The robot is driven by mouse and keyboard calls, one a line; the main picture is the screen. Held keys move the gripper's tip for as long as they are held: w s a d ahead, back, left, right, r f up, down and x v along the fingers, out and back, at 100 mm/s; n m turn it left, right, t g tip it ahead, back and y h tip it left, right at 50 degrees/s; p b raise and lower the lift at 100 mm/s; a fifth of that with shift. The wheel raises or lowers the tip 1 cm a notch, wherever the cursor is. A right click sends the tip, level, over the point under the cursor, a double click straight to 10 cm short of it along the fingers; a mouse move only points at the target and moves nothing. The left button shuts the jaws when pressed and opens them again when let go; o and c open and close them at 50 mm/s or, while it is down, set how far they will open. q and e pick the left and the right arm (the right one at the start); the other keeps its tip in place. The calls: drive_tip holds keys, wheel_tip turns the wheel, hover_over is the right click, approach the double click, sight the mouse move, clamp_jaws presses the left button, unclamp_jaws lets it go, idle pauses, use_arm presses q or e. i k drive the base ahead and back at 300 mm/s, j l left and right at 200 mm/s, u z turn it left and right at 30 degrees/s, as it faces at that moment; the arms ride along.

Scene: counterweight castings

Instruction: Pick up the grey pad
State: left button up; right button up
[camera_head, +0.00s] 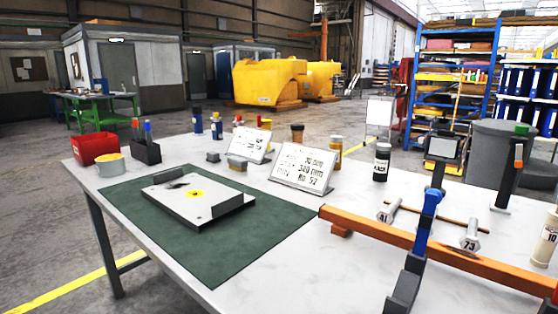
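A light grey square plate (185,207) lies on a dark green mat (240,254) on the table. It has a yellow spot with a dark centre, a black mark and upright grey pieces at two edges. I cannot tell which of these grey things is the grey pad. Neither of my grippers is in view.
An orange bar (440,252) crosses the right side, near a blue and grey upright tool (428,210) and numbered bolts (470,235).

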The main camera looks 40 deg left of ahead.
sight(213, 157)
drive_tip(key=u, duration=1.7)
drive_tip(key=j+z, duration=0.15)
drive_tip(key=z, duration=1.1)
drive_tip(key=k+j+z, duration=0.1)
drive_tip(key=j+z, duration=0.25)
drive_tip(key=k+j+z, duration=0.15)
drive_tip(key=j+z, duration=0.15)
drive_tip(key=j, duration=0.25)
drive_tip(key=k+j+z, duration=0.15)
drive_tip(key=j+z, duration=0.2)
drive_tip(key=k+j+z, duration=0.3)
drive_tip(key=j, duration=0.15)
drive_tip(key=k+j+z, duration=0.2)
drive_tip(key=z, duration=0.15)
drive_tip(key=j, duration=0.1)
